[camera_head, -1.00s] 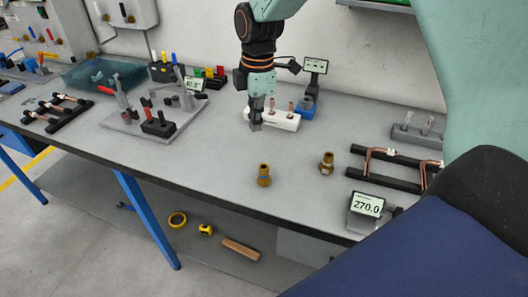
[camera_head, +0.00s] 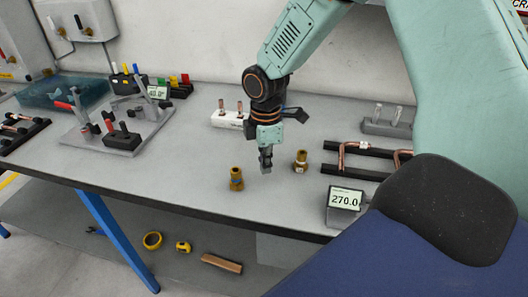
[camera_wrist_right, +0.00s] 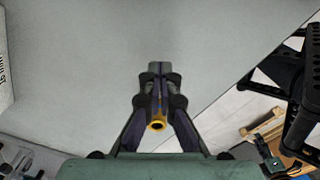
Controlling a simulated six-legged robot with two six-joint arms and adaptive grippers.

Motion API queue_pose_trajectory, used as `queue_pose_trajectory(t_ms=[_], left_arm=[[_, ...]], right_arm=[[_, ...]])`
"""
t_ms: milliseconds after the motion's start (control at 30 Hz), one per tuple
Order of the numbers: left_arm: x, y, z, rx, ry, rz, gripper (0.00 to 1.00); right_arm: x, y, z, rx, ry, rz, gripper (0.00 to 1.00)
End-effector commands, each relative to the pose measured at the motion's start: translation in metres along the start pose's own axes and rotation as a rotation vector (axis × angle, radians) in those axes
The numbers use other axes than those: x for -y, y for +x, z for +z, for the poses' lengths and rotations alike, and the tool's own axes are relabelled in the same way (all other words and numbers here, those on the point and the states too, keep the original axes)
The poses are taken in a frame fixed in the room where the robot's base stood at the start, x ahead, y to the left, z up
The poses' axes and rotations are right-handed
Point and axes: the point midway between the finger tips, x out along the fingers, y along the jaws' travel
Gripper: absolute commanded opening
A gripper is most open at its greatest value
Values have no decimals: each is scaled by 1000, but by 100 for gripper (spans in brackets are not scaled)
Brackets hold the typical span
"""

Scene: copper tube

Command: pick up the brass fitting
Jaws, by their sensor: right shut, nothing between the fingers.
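Two brass fittings stand upright on the grey workbench (camera_head: 190,150): one (camera_head: 236,178) nearer the front edge, the other (camera_head: 301,161) further right. My right gripper (camera_head: 265,168) points down between them, shut and empty, closer to the left fitting. In the right wrist view the shut fingers (camera_wrist_right: 159,72) are in the middle, and the round yellow end of a brass fitting (camera_wrist_right: 157,124) shows between the finger linkages. I cannot tell which of the two fittings this is. My left gripper is in neither view.
A white block with copper pieces (camera_head: 228,119) stands behind the gripper. A display reading 270.0 (camera_head: 345,199) and a black rack with copper tube (camera_head: 350,172) are to the right. A clamp fixture (camera_head: 110,130) is at left. The bench between is clear.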

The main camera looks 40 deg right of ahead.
Motion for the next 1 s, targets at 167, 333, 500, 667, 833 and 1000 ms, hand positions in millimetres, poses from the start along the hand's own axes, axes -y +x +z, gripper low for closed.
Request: queue_pose_trajectory(t_ms=[167,333,500,667,833,1000], left_arm=[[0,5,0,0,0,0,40],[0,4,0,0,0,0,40],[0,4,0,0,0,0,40],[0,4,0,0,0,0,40],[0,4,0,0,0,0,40],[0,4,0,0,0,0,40]], right_arm=[[1,36,0,3,-2,-3,0],[0,30,-23,3,-4,2,0],[0,30,-36,2,-2,1,0],[0,30,-40,0,-2,1,0],[0,30,-40,0,-2,0,0],[0,30,-41,0,-2,0,0]])
